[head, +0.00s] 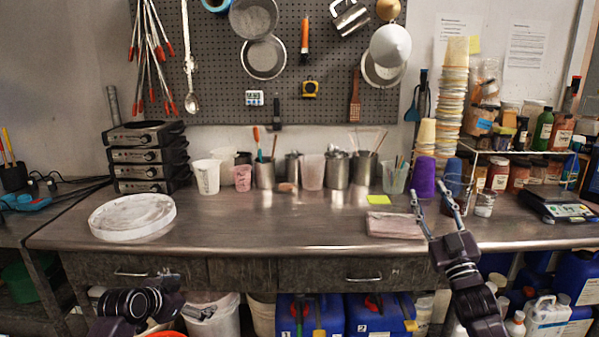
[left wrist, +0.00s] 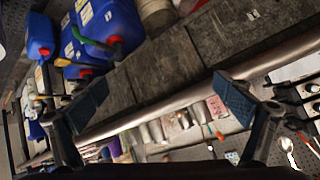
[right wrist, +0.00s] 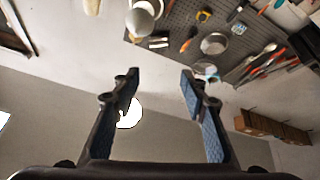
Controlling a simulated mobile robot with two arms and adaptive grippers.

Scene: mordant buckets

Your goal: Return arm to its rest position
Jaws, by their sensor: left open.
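My left arm (head: 135,304) shows at the lower left of the head view, low in front of the drawers below the counter edge. In the left wrist view my left gripper (left wrist: 165,100) is open and empty, its two blue-padded fingers wide apart. My right gripper (head: 430,190) is raised at the right of the head view, in front of the counter, fingers pointing up. In the right wrist view the right gripper (right wrist: 160,76) is open with nothing between its fingers.
The metal counter (head: 290,225) carries a white round lid (head: 132,216), cups, and a pinkish flat block (head: 395,225) near the right gripper. Blue canisters (head: 310,315) and a white bucket (head: 212,318) stand below. The counter's front middle is clear.

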